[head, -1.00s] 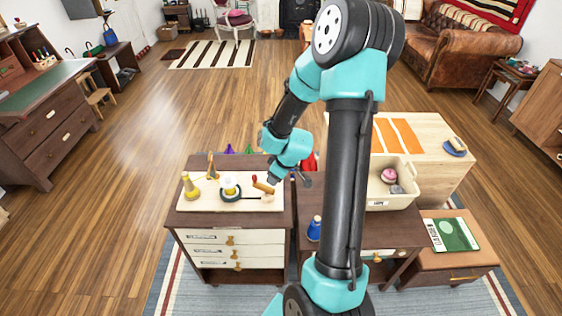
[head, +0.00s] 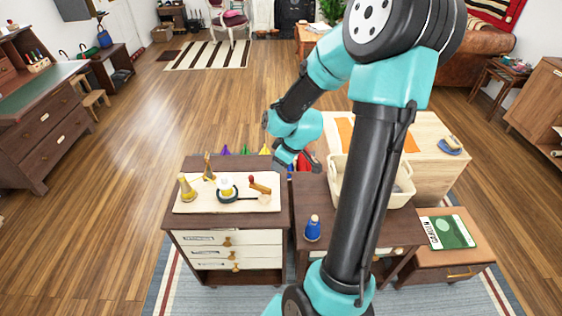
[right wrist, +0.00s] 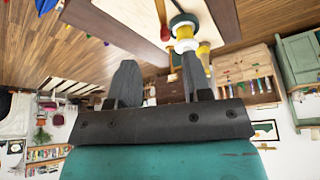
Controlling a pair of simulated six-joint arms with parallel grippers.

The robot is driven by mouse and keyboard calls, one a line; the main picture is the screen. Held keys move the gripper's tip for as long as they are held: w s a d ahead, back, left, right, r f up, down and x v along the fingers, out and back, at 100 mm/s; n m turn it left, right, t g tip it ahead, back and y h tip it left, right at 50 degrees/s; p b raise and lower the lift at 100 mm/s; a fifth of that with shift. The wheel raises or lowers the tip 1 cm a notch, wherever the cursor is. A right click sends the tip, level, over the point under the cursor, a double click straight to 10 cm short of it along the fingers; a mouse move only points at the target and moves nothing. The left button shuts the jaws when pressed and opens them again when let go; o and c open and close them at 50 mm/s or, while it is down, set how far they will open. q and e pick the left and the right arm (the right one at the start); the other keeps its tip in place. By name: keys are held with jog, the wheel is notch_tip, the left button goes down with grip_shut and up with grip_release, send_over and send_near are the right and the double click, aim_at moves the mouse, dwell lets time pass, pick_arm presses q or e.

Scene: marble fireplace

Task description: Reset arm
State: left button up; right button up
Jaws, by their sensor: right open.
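My right arm rises from the bottom of the head view and bends over at the top right. Its gripper (head: 298,164) hangs above the back right of the drawer cabinet (head: 222,237), apart from the cream board (head: 240,204). In the right wrist view the gripper (right wrist: 158,82) shows two dark fingers spread apart with nothing between them. My left gripper is not in view.
The board carries a yellow cone-shaped piece (head: 186,187), a white-and-yellow piece (head: 226,186) and a red-tipped wooden piece (head: 260,187). A blue bottle-like piece (head: 312,229) stands on the brown desk. A cream bin (head: 336,187) is partly hidden behind my arm.

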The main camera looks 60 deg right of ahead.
jog(key=shift+f, duration=0.1)
jog(key=shift+m+g+y, duration=0.8)
jog(key=shift+m+y, duration=0.1)
jog(key=w+a+f, duration=0.1)
jog(key=a+f, duration=0.3)
jog(key=w+a+f, duration=0.2)
jog(key=a+f, duration=0.3)
jog(key=w+a+f, duration=0.2)
jog(key=a+f, duration=0.2)
jog(key=f, duration=0.1)
jog(key=shift+w+a+f, duration=0.2)
jog(key=shift+w+a, duration=0.05)
jog(key=shift+a, duration=0.05)
jog(key=s+a+f+m+g+y, duration=0.1)
jog(key=s+a+f, duration=0.3)
jog(key=a+f, duration=0.8)
jog(key=a+m+g, duration=0.1)
jog(key=a, duration=0.3)
jog(key=shift+a+f, duration=0.15)
jog(key=shift+a, duration=0.05)
